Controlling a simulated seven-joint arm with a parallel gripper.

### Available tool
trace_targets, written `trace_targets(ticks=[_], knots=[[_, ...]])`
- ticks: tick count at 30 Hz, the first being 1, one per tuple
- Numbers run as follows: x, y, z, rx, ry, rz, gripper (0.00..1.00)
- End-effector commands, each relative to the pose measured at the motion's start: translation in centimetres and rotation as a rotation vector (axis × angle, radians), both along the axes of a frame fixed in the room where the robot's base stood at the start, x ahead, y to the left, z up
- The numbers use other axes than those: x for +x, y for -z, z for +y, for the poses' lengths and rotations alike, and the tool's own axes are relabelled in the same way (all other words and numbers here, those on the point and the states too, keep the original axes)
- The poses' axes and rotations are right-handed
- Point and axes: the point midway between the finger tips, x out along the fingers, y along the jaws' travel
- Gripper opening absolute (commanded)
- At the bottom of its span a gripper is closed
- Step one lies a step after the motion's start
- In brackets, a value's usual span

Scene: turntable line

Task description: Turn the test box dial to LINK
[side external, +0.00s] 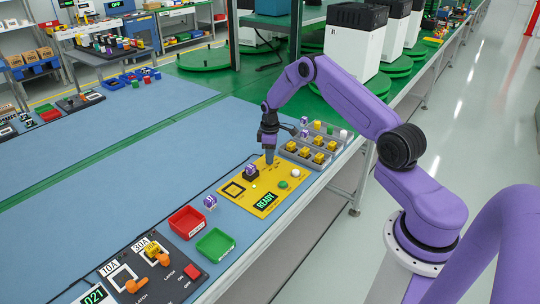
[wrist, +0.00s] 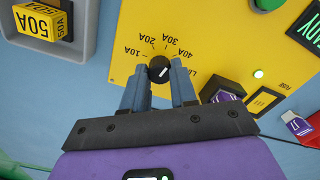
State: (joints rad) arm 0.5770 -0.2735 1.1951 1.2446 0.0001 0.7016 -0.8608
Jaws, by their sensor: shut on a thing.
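The yellow test box (side external: 236,204) lies flat on the blue bench in the side view and fills the upper middle of the wrist view (wrist: 220,25). The label starting "LI" (wrist: 193,73) is partly covered by a finger. My gripper (wrist: 159,80) is shut on the dial, one finger on each side. In the side view my gripper (side external: 269,160) points down at the box and hides the dial.
A purple fuse (wrist: 222,92) sits in the box beside the right finger. A grey tray (side external: 318,161) of yellow fuses stands behind the box. Red (side external: 186,222) and green (side external: 215,244) bins stand in front.

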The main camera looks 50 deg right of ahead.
Motion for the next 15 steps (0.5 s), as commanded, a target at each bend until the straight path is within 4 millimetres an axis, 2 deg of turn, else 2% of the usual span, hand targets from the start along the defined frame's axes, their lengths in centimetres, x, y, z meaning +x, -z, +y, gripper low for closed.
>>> trace_targets(ticks=[15], knots=[[-0.04,-0.01,0.01,0.000,0.490,0.001,0.00]])
